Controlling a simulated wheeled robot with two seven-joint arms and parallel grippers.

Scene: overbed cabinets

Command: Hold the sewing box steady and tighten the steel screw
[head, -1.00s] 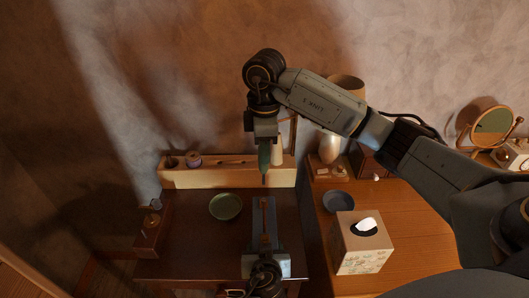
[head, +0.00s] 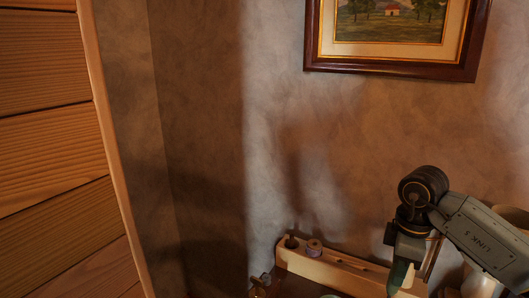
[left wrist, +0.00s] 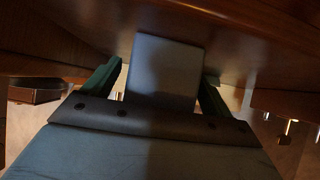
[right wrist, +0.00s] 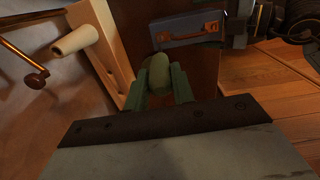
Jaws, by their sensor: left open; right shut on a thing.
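My right gripper (right wrist: 158,88) is shut on an olive-green, rounded thing (right wrist: 160,66) that looks like a tool handle. The same gripper shows at the lower right of the head view (head: 402,276). The blue-grey sewing box with an orange-brown handle (right wrist: 187,30) lies beyond it in the right wrist view. My left gripper (left wrist: 162,66) is open, its green fingers on either side of a grey block face (left wrist: 165,72), probably the sewing box's end. Whether they touch it I cannot tell. The steel screw is not visible, and the head view does not show the sewing box.
A long wooden holder (head: 335,268) with spools stands against the wall. A framed painting (head: 395,70) hangs above. Plank panelling (head: 50,130) fills the head view's left.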

